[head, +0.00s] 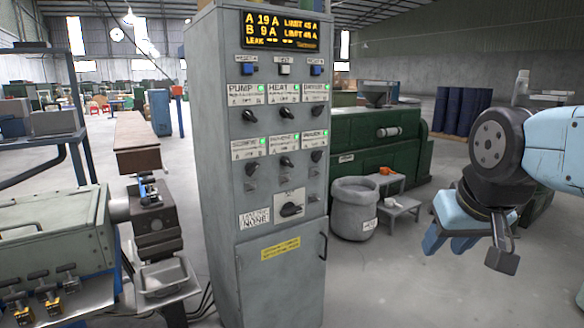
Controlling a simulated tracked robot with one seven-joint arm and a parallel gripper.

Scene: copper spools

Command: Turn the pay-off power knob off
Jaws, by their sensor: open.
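A tall grey control cabinet (279,262) stands in the middle of the head view. Its face carries two rows of black knobs under white labels with green lamps. The top row has a PUMP knob (248,116), a HEAT knob (282,112) and a right knob (318,107). The lower row has a left knob (251,169), a middle knob (285,162) and a right knob (317,156). The label lettering is too small to tell surely which is the pay-off knob. My gripper (449,242) is open and empty, right of the cabinet and well apart from it, its blue fingers pointing down.
A display (279,30) tops the panel; a larger rotary switch (291,210) sits below the knobs. A grey bin (354,208) and small step stool (399,215) stand right of the cabinet, before a green machine (375,140). Machinery (50,237) crowds the left. Floor at front right looks clear.

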